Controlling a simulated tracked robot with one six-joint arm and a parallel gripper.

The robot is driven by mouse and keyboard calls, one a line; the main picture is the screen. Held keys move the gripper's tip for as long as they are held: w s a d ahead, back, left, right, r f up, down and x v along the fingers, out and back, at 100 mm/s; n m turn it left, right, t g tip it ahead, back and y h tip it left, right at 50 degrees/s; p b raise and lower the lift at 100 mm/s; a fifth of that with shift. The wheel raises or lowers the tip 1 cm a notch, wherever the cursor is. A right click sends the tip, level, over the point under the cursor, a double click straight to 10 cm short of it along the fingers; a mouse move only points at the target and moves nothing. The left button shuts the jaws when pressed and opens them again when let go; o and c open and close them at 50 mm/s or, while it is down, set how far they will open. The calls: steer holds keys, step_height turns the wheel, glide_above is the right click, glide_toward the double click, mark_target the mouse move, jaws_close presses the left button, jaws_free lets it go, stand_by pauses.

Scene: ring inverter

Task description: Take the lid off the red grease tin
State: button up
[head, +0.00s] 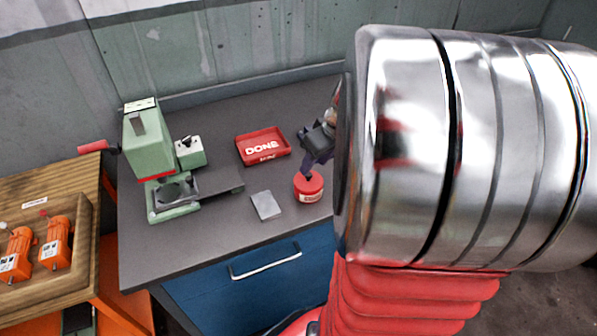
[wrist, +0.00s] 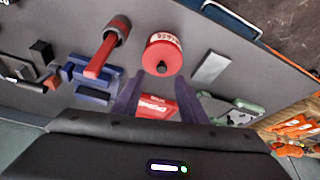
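The red grease tin (head: 309,189) stands upright on the dark workbench, with a pale label on its side. In the wrist view the tin (wrist: 163,47) lies just beyond my fingertips, and a small black knob (wrist: 162,67) shows on its red lid. My gripper (head: 309,170) is close above the tin in the head view, partly hidden by my own arm. In the wrist view the two purple fingers of my gripper (wrist: 159,82) are spread apart with nothing held between them. The lid is on the tin. I cannot tell whether a finger touches the knob.
A red tray marked DONE (head: 263,147) lies behind the tin. A flat grey plate (head: 266,205) lies left of it. A green press (head: 150,140) stands farther left. In the wrist view a red-handled tool (wrist: 101,58) and blue blocks (wrist: 90,75) are near the tin.

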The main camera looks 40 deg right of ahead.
mark_target(310, 175)
steer(key=shift+x, duration=2.6)
steer(key=shift+s+a, duration=0.15)
steer(key=shift+c, duration=0.5)
jaws_close()
